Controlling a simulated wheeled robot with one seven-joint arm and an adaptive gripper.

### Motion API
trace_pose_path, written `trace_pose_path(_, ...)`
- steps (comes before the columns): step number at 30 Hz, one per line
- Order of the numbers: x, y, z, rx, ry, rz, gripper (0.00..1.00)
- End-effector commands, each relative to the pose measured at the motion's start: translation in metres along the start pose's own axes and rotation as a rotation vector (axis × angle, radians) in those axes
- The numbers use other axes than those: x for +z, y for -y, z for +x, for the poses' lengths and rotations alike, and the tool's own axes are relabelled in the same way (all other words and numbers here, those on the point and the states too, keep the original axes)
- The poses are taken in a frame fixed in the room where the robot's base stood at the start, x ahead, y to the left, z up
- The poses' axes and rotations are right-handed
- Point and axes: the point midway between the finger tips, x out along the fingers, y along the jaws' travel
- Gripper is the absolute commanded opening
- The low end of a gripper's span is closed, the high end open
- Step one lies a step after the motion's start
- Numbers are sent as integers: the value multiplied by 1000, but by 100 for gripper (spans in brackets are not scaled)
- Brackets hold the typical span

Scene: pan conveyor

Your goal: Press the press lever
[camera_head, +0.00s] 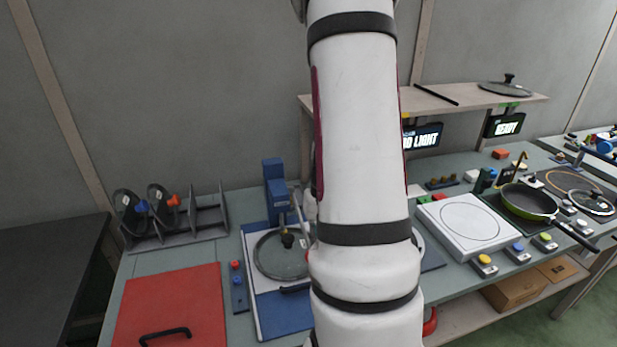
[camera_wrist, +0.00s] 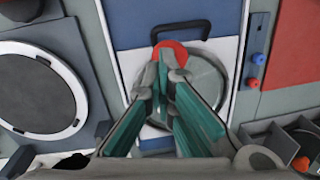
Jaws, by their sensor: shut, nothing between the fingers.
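The press has a blue column (camera_head: 275,190) on a blue and white base (camera_head: 268,318), left of my arm in the head view. A glass lid (camera_head: 280,254) with a dark knob lies on this base. In the wrist view a red ball knob (camera_wrist: 171,50), which looks like the end of the press lever, shows at the fingertips of my gripper (camera_wrist: 167,76). The gripper is shut and empty. Its tips overlap the knob in the picture; I cannot tell whether they touch it. My arm hides the gripper and part of the press in the head view.
A strip with red and blue buttons (camera_head: 238,288) and a red panel with a black handle (camera_head: 190,300) lie left of the press. A rack (camera_head: 160,240) holds lids behind them. Right of my arm are a white plate unit (camera_head: 447,241) and a green pan (camera_head: 530,201).

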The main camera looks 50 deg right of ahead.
Motion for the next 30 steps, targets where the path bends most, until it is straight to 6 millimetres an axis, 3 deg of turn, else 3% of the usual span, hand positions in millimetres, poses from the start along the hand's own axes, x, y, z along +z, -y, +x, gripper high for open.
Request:
trace_pose_path(1, 6, 0, 9, -2, 21, 2, 0)
trace_pose_path(4, 6, 0, 12, -2, 22, 2, 0)
trace_pose_path(20, 6, -1, 14, -1, 24, 1, 0)
trace_pose_path(26, 7, -1, 1, -1, 21, -2, 0)
trace_pose_path(30, 8, -1, -21, 1, 12, -4, 0)
